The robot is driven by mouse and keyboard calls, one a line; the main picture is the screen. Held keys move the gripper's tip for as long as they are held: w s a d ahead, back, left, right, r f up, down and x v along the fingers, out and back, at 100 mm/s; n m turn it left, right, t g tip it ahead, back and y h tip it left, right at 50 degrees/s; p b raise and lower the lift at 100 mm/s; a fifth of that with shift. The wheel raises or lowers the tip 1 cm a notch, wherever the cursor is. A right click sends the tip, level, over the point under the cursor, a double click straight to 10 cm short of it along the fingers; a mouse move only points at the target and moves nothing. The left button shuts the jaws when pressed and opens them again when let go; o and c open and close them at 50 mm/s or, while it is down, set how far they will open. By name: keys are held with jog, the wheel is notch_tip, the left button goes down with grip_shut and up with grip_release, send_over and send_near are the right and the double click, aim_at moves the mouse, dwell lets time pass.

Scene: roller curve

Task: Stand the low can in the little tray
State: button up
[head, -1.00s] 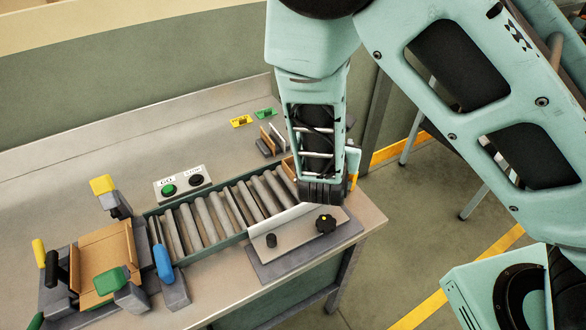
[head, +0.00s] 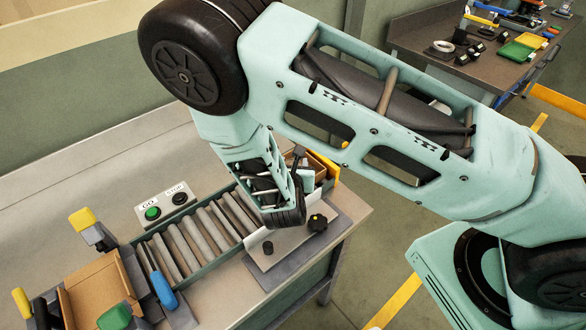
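I cannot make out a low can for certain in the head view. A small open green tray (head: 517,52) lies on the dark side table at the upper right; I cannot tell if it is the little tray. My arm reaches down over the right end of the roller track. The dark wrist joint hides most of my gripper, and its fingertips do not show. I cannot tell whether it is open, shut or holding something.
The roller track (head: 190,240) runs across the bench to an open cardboard box (head: 92,292) at lower left. Another cardboard piece (head: 320,168) shows behind my wrist. A panel with green and black buttons (head: 165,205) stands behind the rollers. Bare bench lies at left.

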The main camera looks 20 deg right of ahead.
jog(key=shift+f+p, duration=0.3)
jog(key=shift+f, duration=1.05)
jog(key=shift+f, duration=0.15)
jog(key=shift+f, duration=0.1)
jog(key=o, duration=1.1)
jog(key=shift+o, duration=0.2)
